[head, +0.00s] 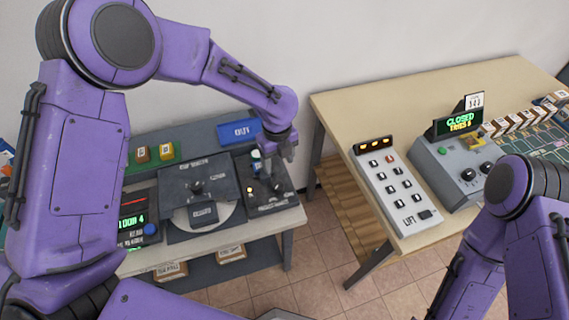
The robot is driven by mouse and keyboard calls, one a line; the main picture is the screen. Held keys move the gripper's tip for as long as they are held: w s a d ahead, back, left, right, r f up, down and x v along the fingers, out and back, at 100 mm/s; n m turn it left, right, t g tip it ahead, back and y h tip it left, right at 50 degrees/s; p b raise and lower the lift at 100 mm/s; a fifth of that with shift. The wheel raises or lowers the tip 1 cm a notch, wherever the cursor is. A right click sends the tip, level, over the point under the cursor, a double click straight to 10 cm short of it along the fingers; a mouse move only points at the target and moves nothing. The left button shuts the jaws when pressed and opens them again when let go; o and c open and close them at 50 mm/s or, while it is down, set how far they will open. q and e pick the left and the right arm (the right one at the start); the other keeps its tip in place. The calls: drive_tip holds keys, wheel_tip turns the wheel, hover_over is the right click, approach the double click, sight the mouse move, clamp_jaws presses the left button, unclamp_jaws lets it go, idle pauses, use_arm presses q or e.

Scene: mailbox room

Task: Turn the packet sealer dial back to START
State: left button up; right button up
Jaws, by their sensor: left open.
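My left arm reaches in from the left. Its gripper (273,165) is open and points down over a dark control panel (282,198) at the right end of the grey bench. A small dark knob and a pale light show on this panel, close under the gripper; contact cannot be told. No START mark can be read, so I cannot tell for sure which dial is the packet sealer's.
Left of the panel are a dark plate with a knob (197,188) and a green-lettered screen (133,222). A blue OUT tray (239,131) is behind. A LIFT button panel (393,186) is on the wooden table (345,105). Tiled floor separates the tables.

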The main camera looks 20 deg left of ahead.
use_arm(q)
drive_tip(key=shift+f+p, duration=0.3)
drive_tip(key=shift+f, duration=0.5)
drive_tip(key=p, duration=0.2)
hover_over(278, 185)
drive_tip(key=s, duration=0.1)
wheel_tip(278, 185, down, 4)
drive_tip(key=shift+f, duration=0.25)
drive_tip(key=f, duration=0.1)
drive_tip(key=w+f, duration=0.1)
drive_tip(key=f, duration=0.2)
drive_tip(key=shift+w+f, duration=0.15)
drive_tip(key=shift+w, duration=0.2)
drive_tip(key=shift+s+r, duration=0.25)
drive_tip(key=shift+s, duration=0.2)
drive_tip(key=c, duration=1)
use_arm(e)
drive_tip(key=r, duration=0.1)
drive_tip(key=s+r, duration=0.1)
drive_tip(key=r, duration=0.1)
drive_tip(key=shift+d, duration=0.1)
